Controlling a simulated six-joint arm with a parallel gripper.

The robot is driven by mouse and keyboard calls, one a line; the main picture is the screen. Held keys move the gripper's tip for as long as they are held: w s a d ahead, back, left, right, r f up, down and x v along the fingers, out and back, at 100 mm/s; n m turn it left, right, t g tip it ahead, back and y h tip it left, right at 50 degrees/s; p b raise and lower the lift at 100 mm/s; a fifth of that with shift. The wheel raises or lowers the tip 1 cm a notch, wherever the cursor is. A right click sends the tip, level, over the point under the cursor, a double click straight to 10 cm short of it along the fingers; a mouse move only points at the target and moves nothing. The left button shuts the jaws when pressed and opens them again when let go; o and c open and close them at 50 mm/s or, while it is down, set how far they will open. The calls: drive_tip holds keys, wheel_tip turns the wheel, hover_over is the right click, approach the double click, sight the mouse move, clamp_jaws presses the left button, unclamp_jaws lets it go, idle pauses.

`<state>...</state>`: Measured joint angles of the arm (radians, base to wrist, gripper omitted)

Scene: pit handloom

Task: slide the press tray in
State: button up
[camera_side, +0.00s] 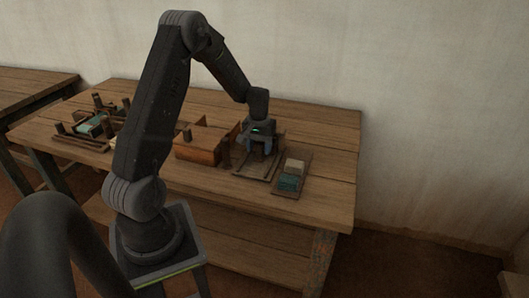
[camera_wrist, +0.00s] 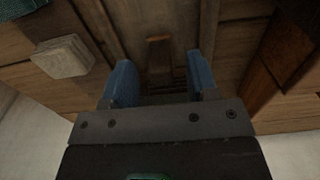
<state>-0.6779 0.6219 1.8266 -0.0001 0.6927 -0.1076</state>
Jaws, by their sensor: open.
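My gripper (camera_side: 257,149) points down over a dark wooden frame (camera_side: 250,170) on the table, which looks like the press tray or its guide; I cannot tell which. In the wrist view the two blue fingers of my gripper (camera_wrist: 161,86) are apart, with nothing held between them. A small upright wooden piece (camera_wrist: 159,54), perhaps a handle, shows between and just beyond the fingers, apart from both. Dark slats lie below it. How far the tray is in cannot be told, as my gripper hides part of it.
An orange-brown wooden box (camera_side: 198,148) stands close on the left. On the right a low board (camera_side: 288,192) bears a pale block (camera_side: 294,166) and a teal block (camera_side: 289,183). A small loom-like frame (camera_side: 83,143) is at the far left. The table's right end is clear.

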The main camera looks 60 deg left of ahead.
drive_tip(key=shift+r, duration=2.35)
drive_tip(key=d+r+m+t, duration=0.1)
drive_tip(key=d+r+m, duration=0.1)
drive_tip(key=d+r, duration=0.7)
drive_tip(key=s+d+r+m+t, duration=0.2)
drive_tip(key=s+d+r+m, duration=0.1)
drive_tip(key=s+d, duration=0.5)
drive_tip(key=s+d+r+m+t, duration=0.2)
drive_tip(key=s+d+r+m, duration=0.2)
drive_tip(key=d, duration=0.7)
drive_tip(key=s+r, duration=0.2)
drive_tip(key=s, duration=0.2)
drive_tip(key=shift+s+d+t, duration=0.2)
drive_tip(key=shift+s+t, duration=0.1)
drive_tip(key=shift+s, duration=0.05)
